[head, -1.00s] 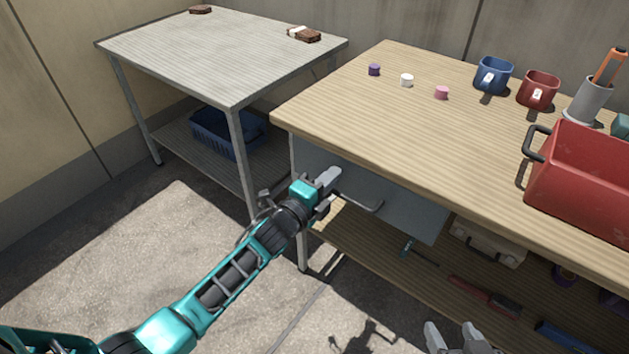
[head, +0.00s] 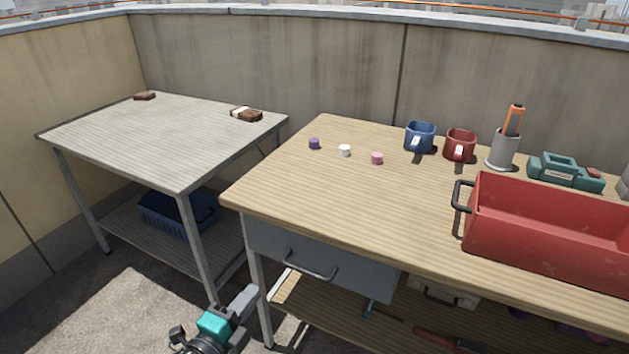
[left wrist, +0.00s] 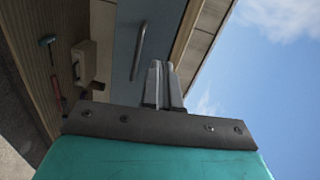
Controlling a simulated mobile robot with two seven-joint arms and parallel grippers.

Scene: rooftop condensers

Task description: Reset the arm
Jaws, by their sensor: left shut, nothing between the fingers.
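The drawer looks shut. My right gripper is out of view.
On the bench are small purple, white and pink pieces, a blue mug (head: 420,137), a red mug (head: 460,145), a grey cup (head: 504,149) and a red toolbox (head: 540,232). A metal table (head: 165,140) stands left, with a blue basket (head: 178,212) below. Concrete floor is open in front.

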